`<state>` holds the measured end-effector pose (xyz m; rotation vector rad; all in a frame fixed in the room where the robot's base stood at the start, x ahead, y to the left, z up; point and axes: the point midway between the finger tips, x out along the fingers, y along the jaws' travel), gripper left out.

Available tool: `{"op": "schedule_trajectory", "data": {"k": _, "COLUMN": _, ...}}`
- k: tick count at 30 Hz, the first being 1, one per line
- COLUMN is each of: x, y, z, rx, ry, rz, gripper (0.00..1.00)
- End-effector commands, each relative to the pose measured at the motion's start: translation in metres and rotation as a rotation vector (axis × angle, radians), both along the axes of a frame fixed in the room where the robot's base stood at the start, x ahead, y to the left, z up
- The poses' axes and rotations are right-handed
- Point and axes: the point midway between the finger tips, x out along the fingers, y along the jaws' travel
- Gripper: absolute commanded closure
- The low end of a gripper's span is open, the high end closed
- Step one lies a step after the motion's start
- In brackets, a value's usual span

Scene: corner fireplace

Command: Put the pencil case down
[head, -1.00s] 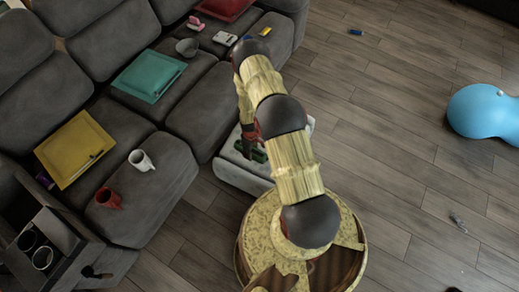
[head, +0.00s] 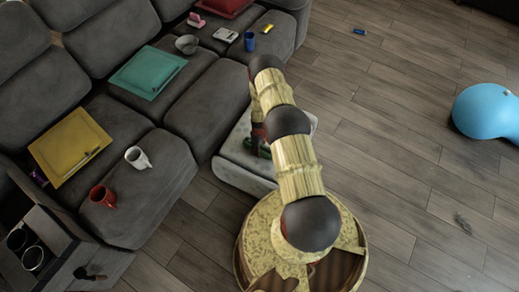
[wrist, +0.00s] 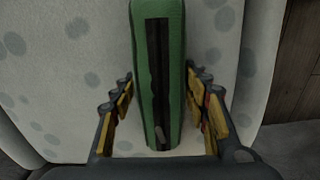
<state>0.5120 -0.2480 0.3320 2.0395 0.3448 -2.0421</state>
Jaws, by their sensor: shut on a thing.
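The pencil case (wrist: 160,50) is green with a dark zipper strip along its middle. In the wrist view it runs lengthwise between the fingers of my gripper (wrist: 160,88), which is shut on it. Below and around it is the pale, grey-spotted top of a footstool (wrist: 60,90). In the head view the footstool (head: 238,166) stands in front of the sofa, and the case (head: 265,153) shows only as a small green bit beside my gripper, mostly behind my arm. I cannot tell whether the case touches the footstool top.
The floor between is mostly clear.

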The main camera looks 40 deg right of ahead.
Motion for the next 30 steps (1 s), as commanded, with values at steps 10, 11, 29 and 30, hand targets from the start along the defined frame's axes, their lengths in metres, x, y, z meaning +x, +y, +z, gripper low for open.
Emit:
{"op": "schedule_trajectory", "data": {"k": 10, "x": 0.0007, "y": -0.0001, "z": -0.0010, "rx": -0.001, "ry": -0.001, "rz": 0.000, "gripper": 0.51}}
{"op": "schedule_trajectory", "data": {"k": 11, "x": 0.0007, "y": -0.0001, "z": -0.0008, "rx": -0.001, "ry": -0.001, "rz": 0.000, "gripper": 0.49}}
{"op": "schedule_trajectory", "data": {"k": 29, "x": 0.0007, "y": -0.0001, "z": 0.0020, "rx": -0.001, "ry": -0.001, "rz": 0.000, "gripper": 0.36}}
{"op": "schedule_trajectory", "data": {"k": 30, "x": 0.0008, "y": -0.0002, "z": 0.0047, "rx": -0.001, "ry": -0.001, "rz": 0.000, "gripper": 0.36}}
